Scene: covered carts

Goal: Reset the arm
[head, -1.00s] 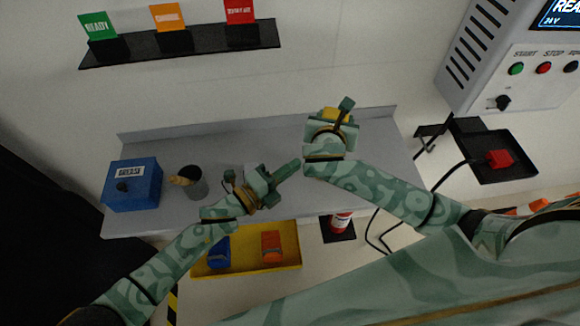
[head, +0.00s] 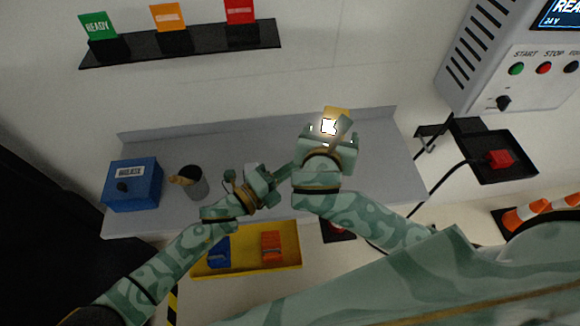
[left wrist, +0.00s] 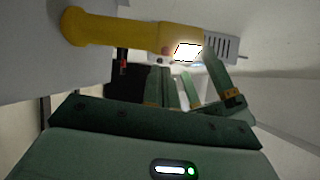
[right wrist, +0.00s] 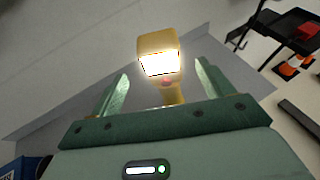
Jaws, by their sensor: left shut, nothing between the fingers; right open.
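My right gripper (head: 330,133) is open at the back of the grey bench (head: 240,150). A yellow work lamp (head: 337,112) with a lit face stands just beyond it, partly hidden by the gripper. In the right wrist view the glowing lamp (right wrist: 159,50) shows between the spread fingers (right wrist: 160,85), with clear gaps on both sides. My left gripper (head: 288,171) is shut and empty, low over the bench, just left of my right wrist. The left wrist view shows the lamp's yellow handle (left wrist: 95,28) and bright face sideways beyond the left fingers (left wrist: 168,75).
A blue box (head: 135,186) and a dark cup (head: 194,182) stand at the bench's left. A yellow tray (head: 285,240) with blue and orange items lies below. A control panel (head: 525,75) and red plug (head: 500,159) are at right. A sign shelf (head: 200,40) hangs above.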

